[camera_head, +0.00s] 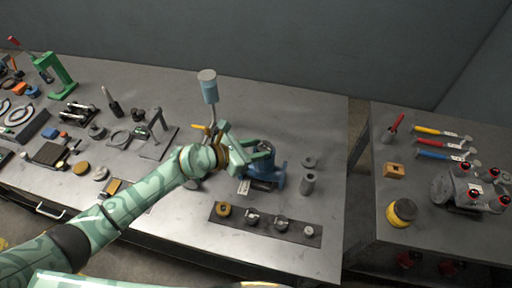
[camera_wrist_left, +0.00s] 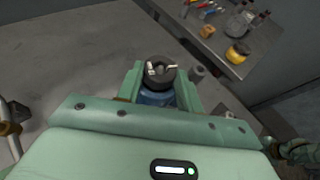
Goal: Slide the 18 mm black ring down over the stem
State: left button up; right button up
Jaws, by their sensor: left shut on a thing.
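My left gripper (camera_head: 258,157) is shut on a black ring (camera_wrist_left: 162,84), which shows between its two green fingers in the left wrist view. The ring is above a blue valve-like body (camera_head: 279,177), which also shows below the ring in the left wrist view (camera_wrist_left: 155,98). Pale metal parts show within the ring's opening. I cannot tell whether the ring is around the stem or only over it. The fingers hide much of the ring and the stem in the head view. My right gripper is not in view.
A dark strip (camera_head: 265,231) with several small parts lies in front of the blue body. Grey cylinders (camera_head: 308,184) stand to its right. A second table (camera_head: 365,215) with tools stands across a gap on the right.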

pick_arm(q)
jog(key=o, duration=1.5)
notch_tip(320, 180, up, 7)
jog(key=p, duration=0.7)
jog(key=shift+s+a+f, duration=0.1)
